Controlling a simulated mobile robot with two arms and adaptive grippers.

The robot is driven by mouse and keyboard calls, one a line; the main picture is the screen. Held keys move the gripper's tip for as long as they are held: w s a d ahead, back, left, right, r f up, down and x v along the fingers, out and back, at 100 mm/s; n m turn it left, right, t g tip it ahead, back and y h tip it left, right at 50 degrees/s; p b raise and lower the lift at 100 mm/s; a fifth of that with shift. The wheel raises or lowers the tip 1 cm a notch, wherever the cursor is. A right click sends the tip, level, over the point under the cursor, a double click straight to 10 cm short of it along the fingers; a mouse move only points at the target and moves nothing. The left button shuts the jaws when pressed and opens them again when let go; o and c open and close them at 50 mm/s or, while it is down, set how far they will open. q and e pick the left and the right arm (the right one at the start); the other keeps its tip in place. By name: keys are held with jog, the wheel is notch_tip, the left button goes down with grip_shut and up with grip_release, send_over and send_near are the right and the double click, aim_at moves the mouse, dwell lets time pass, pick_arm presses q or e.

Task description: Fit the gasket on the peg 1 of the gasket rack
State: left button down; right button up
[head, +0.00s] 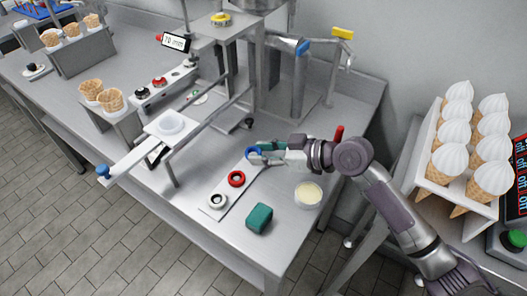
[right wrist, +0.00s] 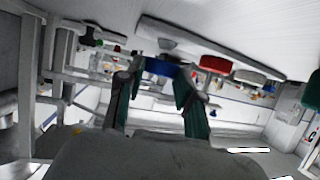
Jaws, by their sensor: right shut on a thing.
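My right gripper (head: 258,153) reaches in from the right, shut on a blue ring-shaped gasket (head: 251,153). In the right wrist view the blue gasket (right wrist: 161,67) shows between the green-padded fingertips of the gripper (right wrist: 155,85). The gasket rack (head: 222,188) is a flat metal strip on the table. It carries a red ring (head: 236,179) and a white ring with a dark centre (head: 217,201). The blue gasket is at the strip's far end; I cannot tell whether it touches the rack. No peg shows clearly there. My left gripper is not in view.
A teal block (head: 259,218) and a cream-filled tub (head: 308,194) stand near the rack on the metal table. A rack of white-topped cones (head: 452,148) is at the right.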

jog(key=shift+f, duration=0.1)
dwell(0.6)
jog(key=shift+s+a+f+b, duration=0.1)
jog(key=shift+a+f+b, duration=0.05)
jog(key=shift+f+b, duration=0.6)
jog(key=shift+r, duration=0.15)
jog(key=shift+r, duration=0.1)
jog(key=shift+r+p, duration=0.15)
jog(key=shift+p, duration=0.2)
jog(key=shift+r, duration=0.1)
dwell(0.4)
dwell(0.4)
